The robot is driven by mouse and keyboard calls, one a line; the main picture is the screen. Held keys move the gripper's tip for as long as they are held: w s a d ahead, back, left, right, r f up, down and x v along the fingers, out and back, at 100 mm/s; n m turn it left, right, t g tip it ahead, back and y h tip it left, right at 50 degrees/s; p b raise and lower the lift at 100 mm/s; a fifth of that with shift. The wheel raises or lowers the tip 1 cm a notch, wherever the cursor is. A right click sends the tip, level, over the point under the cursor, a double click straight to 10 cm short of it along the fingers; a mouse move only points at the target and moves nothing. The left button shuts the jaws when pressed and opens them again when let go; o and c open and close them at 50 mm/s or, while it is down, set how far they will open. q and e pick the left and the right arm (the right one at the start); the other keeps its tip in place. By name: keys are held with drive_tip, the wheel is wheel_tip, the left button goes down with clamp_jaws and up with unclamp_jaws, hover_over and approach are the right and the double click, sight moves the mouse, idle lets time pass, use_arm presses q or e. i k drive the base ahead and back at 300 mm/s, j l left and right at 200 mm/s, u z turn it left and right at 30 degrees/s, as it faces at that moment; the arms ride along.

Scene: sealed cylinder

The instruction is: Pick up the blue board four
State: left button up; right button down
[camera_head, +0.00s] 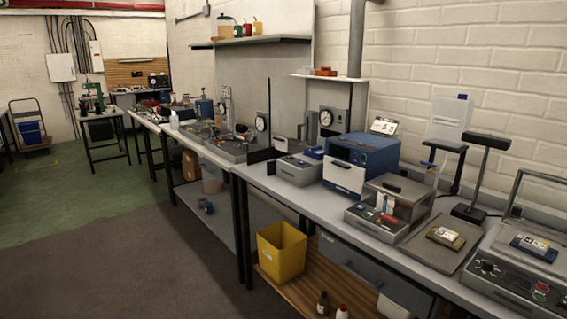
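A small flat board with blue edges and a pale label (534,247) lies on top of a grey machine at the far right of the bench. I cannot read a number on it, so I cannot tell if it is board four. A similar dark board with a yellow edge and a label (445,237) lies on a grey plate to its left. Neither of my grippers is in view.
The long grey bench (297,195) runs along the brick wall. A blue box-shaped device (366,152), a grey unit with a red-handled tool (385,208) and a black stand (484,165) crowd it. A yellow bin (281,252) sits below.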

sight(534, 246)
drive_tip(key=z, duration=1.5)
